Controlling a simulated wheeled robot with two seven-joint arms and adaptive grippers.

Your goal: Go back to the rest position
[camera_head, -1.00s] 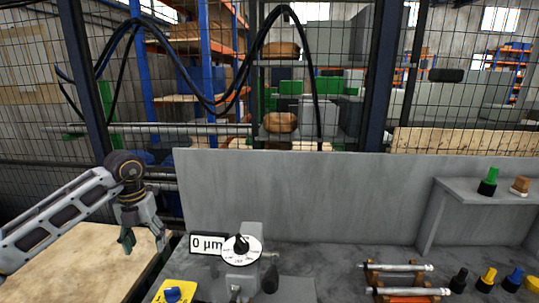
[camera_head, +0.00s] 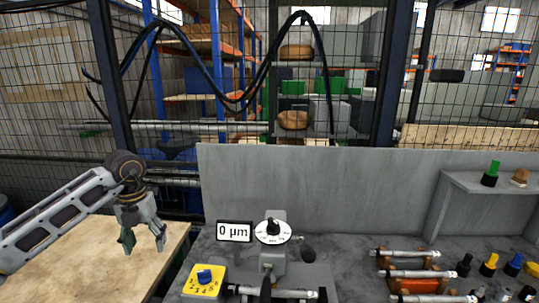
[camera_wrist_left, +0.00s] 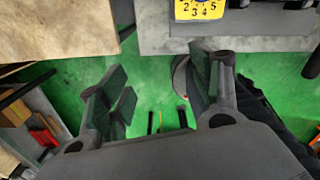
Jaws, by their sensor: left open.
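My left gripper (camera_head: 144,240) hangs pointing down in the head view, in front of the wooden tabletop at the left. Its fingers are apart with nothing between them. In the left wrist view the left gripper (camera_wrist_left: 165,95) is also open and empty, with green floor below it. My right gripper is not in view.
A wooden tabletop (camera_head: 90,262) lies at left. The grey bench (camera_head: 350,262) holds a 0 µm display (camera_head: 234,231), a dial (camera_head: 273,231), a yellow numbered plate (camera_head: 204,281), a rack with metal shafts (camera_head: 408,253) and several coloured knobs. A grey panel (camera_head: 310,185) stands behind.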

